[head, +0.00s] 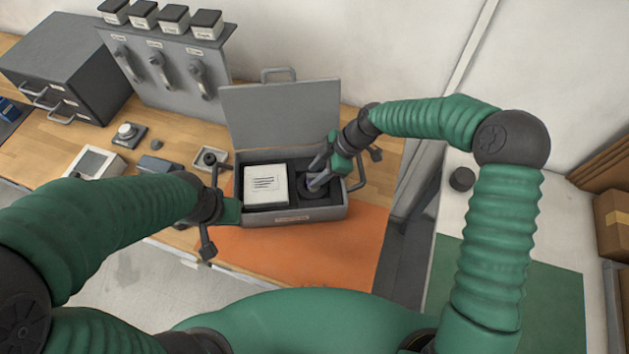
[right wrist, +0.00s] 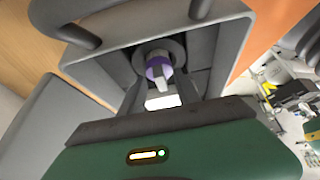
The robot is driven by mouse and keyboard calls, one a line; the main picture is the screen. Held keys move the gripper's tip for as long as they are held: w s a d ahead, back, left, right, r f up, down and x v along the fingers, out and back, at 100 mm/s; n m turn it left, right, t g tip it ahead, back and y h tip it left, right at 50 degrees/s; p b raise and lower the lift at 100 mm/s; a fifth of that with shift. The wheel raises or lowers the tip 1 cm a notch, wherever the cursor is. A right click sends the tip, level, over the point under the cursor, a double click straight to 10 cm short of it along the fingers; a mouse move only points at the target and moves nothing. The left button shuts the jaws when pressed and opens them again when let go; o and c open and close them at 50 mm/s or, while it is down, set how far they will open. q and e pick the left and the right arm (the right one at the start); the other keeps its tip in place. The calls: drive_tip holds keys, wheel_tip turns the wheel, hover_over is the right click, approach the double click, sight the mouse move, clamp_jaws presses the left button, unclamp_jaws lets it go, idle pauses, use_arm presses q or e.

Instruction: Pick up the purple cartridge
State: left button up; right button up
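The purple cartridge (right wrist: 157,68) shows in the right wrist view, seated in a dark round holder (right wrist: 140,62) inside the grey case. My right gripper (head: 316,182) reaches down into the right compartment of the open grey case (head: 290,216) in the head view and hides the cartridge there. In the right wrist view a grey fingertip overlaps the purple part; whether the fingers are closed on it I cannot tell. My left gripper (head: 232,210) is at the case's left front corner, its fingers not clear.
A white labelled box (head: 265,186) fills the left compartment. The raised lid (head: 283,117) stands behind. An orange mat (head: 345,245) lies under the case. A hook stand (head: 165,68), grey drawer cabinet (head: 68,65) and small parts are at left.

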drive_tip(key=shift+a, duration=0.15)
clamp_jaws()
drive_tip(key=shift+r, duration=0.1)
